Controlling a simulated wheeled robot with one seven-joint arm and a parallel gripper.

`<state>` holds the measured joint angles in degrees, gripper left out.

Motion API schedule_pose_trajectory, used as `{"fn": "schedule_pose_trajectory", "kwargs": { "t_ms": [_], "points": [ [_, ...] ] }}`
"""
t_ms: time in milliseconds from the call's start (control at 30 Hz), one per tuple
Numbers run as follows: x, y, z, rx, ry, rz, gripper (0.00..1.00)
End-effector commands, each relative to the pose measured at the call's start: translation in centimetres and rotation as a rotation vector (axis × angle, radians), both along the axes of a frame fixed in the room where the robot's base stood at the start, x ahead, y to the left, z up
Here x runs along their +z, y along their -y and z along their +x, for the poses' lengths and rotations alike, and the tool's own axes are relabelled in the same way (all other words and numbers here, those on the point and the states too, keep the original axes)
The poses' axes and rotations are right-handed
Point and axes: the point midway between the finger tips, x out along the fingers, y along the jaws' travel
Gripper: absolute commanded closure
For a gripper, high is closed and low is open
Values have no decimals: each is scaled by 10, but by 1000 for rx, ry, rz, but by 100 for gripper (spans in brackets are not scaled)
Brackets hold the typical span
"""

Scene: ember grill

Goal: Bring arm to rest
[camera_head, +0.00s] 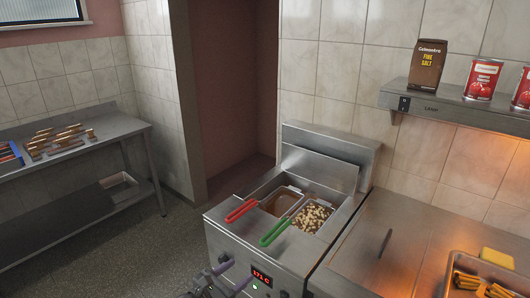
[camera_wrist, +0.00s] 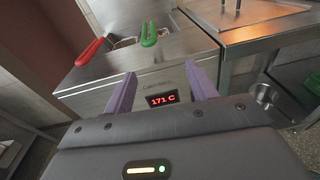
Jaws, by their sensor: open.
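My gripper (camera_wrist: 162,90) shows in the wrist view with its two purple fingers spread apart and nothing between them. It faces the front panel of the steel fryer (camera_wrist: 75,76), near the red "171 C" display (camera_wrist: 162,99). In the head view my gripper (camera_head: 236,278) is at the bottom edge, in front of the fryer (camera_head: 225,237) and left of its display (camera_head: 262,276). Most of my arm is out of view.
The fryer holds a red-handled basket (camera_head: 242,211) and a green-handled basket (camera_head: 275,232) with pale food pieces. Right of it is a steel counter (camera_head: 375,262) with a food tray (camera_head: 455,263). A steel table (camera_head: 105,130) stands left. Floor (camera_head: 150,245) between is clear.

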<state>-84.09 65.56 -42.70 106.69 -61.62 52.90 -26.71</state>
Motion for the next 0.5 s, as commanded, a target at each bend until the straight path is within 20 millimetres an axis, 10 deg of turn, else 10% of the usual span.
{"fn": "schedule_pose_trajectory", "kwargs": {
  "t_ms": [500],
  "points": [
    [-15, 169, -45, -730, -98, 741, 43]
  ]
}}
